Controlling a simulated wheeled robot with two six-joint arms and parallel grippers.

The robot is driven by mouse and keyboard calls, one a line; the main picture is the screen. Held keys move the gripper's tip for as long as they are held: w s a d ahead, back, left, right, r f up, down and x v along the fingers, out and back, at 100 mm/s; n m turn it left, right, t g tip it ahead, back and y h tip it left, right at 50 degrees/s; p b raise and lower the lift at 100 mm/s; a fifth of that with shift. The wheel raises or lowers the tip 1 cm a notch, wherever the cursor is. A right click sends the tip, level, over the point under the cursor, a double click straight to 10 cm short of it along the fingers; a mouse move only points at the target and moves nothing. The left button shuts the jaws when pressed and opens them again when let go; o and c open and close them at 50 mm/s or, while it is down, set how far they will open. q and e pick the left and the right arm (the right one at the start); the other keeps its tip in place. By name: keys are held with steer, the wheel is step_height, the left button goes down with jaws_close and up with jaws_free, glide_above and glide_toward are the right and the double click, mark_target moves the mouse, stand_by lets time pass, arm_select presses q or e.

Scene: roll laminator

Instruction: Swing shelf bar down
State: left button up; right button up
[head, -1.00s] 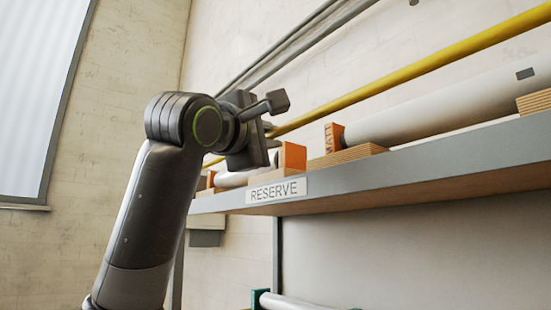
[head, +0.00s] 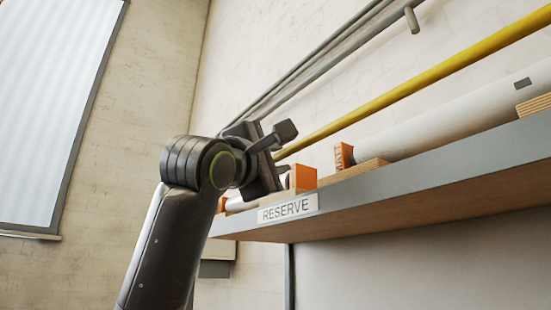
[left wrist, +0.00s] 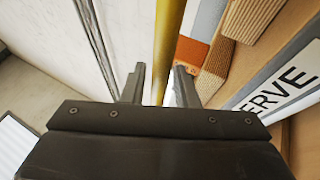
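The yellow shelf bar (head: 420,72) runs lengthwise above and along the grey-edged shelf (head: 430,172) in the head view. Its near-left stretch passes behind my left gripper. My left gripper (left wrist: 160,85) is open in the left wrist view, one finger on each side of the yellow bar (left wrist: 167,35). I cannot tell whether the fingers touch the bar or how deep it sits between them. In the head view the left gripper (head: 280,168) is at the shelf's left part, above the RESERVE label (head: 288,209); its fingers are mostly hidden. My right gripper is not in view.
A white roll (head: 450,115) lies on the shelf with orange blocks (head: 303,178) and wooden wedges (head: 352,170). Grey rails (head: 330,55) and a short peg (head: 412,20) are on the wall above. A window (head: 55,100) is at left.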

arm_select(q)
steer(key=shift+o, duration=0.7)
steer(key=shift+s+a+f, duration=0.1)
steer(key=shift+s+f, duration=0.05)
steer(key=shift+s, duration=0.05)
steer(key=b+v, duration=0.9)
steer(key=v, duration=0.8)
steer(key=shift+w, duration=0.1)
steer(key=shift+c, duration=0.5)
